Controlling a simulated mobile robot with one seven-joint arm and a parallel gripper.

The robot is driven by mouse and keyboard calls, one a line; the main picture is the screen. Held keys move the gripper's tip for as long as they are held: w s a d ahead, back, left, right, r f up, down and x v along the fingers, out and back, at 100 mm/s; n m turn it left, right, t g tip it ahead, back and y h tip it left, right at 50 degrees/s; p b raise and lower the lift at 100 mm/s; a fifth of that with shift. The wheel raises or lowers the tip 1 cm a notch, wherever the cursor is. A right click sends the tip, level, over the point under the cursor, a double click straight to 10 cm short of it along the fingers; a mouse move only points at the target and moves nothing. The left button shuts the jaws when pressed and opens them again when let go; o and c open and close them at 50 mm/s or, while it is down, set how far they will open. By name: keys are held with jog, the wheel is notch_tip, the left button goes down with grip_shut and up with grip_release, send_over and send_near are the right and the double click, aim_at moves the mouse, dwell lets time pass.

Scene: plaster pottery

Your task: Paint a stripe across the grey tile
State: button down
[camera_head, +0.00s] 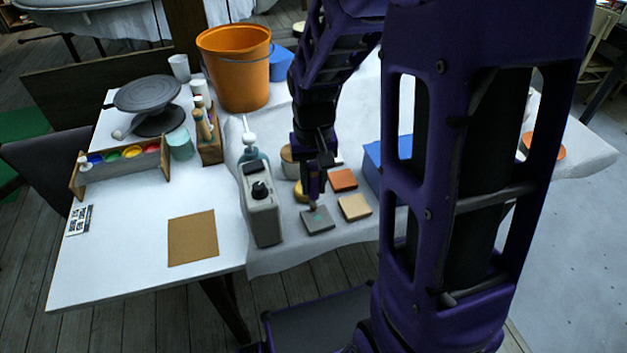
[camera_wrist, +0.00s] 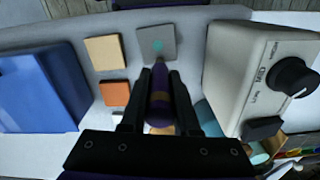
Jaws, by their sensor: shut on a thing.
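The grey tile (camera_head: 327,224) lies flat on the white cloth near its front edge and carries a small teal mark. It also shows at the top of the wrist view (camera_wrist: 145,36), the mark near its middle. My gripper (camera_head: 316,178) is right above the tile, pointing down. In the wrist view my gripper (camera_wrist: 160,76) is shut on a dark purple brush (camera_wrist: 160,95), one finger on each side. The brush's narrow tip points at the tile, close to the teal mark. I cannot tell whether the tip touches it.
An orange tile (camera_head: 342,179) and a beige tile (camera_head: 355,207) lie beside the grey one. A grey box with a black knob (camera_head: 262,215) stands close on the left, a blue block (camera_head: 374,170) on the right. A paint rack (camera_head: 124,160) and orange bucket (camera_head: 234,70) stand farther left.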

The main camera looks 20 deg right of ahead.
jog(key=shift+f, duration=0.2)
jog(key=shift+s, duration=0.15)
jog(key=shift+s+d, duration=0.15)
jog(key=shift+s, duration=0.95)
jog(key=shift+s+d, duration=0.1)
jog(key=shift+s, duration=1)
notch_tip(320, 180, up, 5)
jog(key=p, duration=0.4)
jog(key=shift+f, duration=0.2)
jog(key=shift+s, duration=0.2)
